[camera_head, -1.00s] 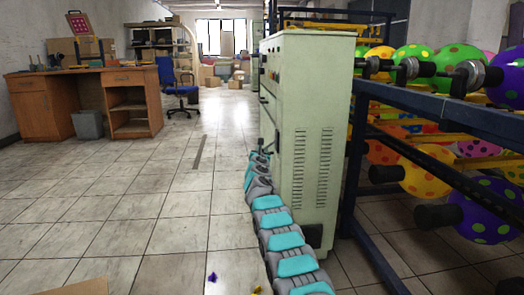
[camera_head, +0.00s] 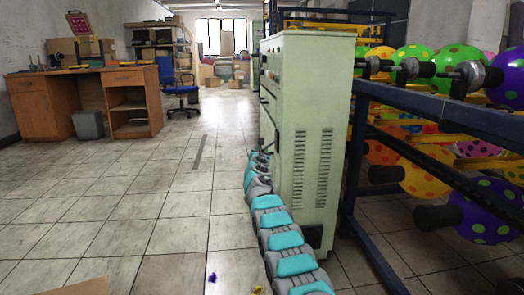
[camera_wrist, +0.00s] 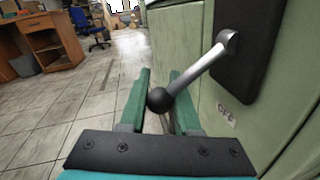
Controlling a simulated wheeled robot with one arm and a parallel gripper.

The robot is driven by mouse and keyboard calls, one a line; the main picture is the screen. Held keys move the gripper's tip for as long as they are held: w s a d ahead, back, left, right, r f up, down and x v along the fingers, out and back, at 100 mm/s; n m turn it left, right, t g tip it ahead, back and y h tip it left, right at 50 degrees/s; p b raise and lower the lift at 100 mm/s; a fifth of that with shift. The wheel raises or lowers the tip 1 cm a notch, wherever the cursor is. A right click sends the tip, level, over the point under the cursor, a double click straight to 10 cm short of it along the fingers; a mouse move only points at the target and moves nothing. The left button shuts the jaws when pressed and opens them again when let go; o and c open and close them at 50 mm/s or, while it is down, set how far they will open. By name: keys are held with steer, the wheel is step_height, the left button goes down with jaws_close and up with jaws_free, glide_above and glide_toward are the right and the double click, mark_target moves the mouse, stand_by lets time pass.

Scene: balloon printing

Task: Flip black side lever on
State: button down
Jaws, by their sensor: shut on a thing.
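The side lever (camera_wrist: 195,68) is a silver rod with a black ball knob (camera_wrist: 159,100). It comes out of a black plate (camera_wrist: 250,45) on the side of the pale green cabinet (camera_wrist: 180,35). The rod slants down and left toward my gripper. An "OFF" label (camera_wrist: 226,115) sits below the plate. My gripper (camera_wrist: 160,82) has its green fingers on either side of the knob and is shut on the lever. In the head view my arm runs along the cabinet's left side, and the gripper end is small and hard to make out there.
The cabinet (camera_head: 305,130) stands close on the right of my arm. A blue metal rack (camera_head: 440,115) with balloons is further right. A wooden desk (camera_head: 120,78) and blue chair (camera_head: 180,90) stand at the far left. The tiled floor (camera_head: 130,200) between is open.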

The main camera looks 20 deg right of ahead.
step_height(320, 180, up, 8)
steer(key=m+g+y+p, duration=0.1)
steer(key=m+y+p, duration=0.1)
steer(key=m+p, duration=1)
steer(key=p, duration=0.4)
steer(key=shift+a+r+y, duration=0.2)
steer(key=shift+y, duration=0.2)
steer(key=shift+f, duration=0.15)
steer(key=c, duration=0.6)
jaws_free()
steer(key=shift+c, duration=0.2)
steer(key=shift+b, duration=0.3)
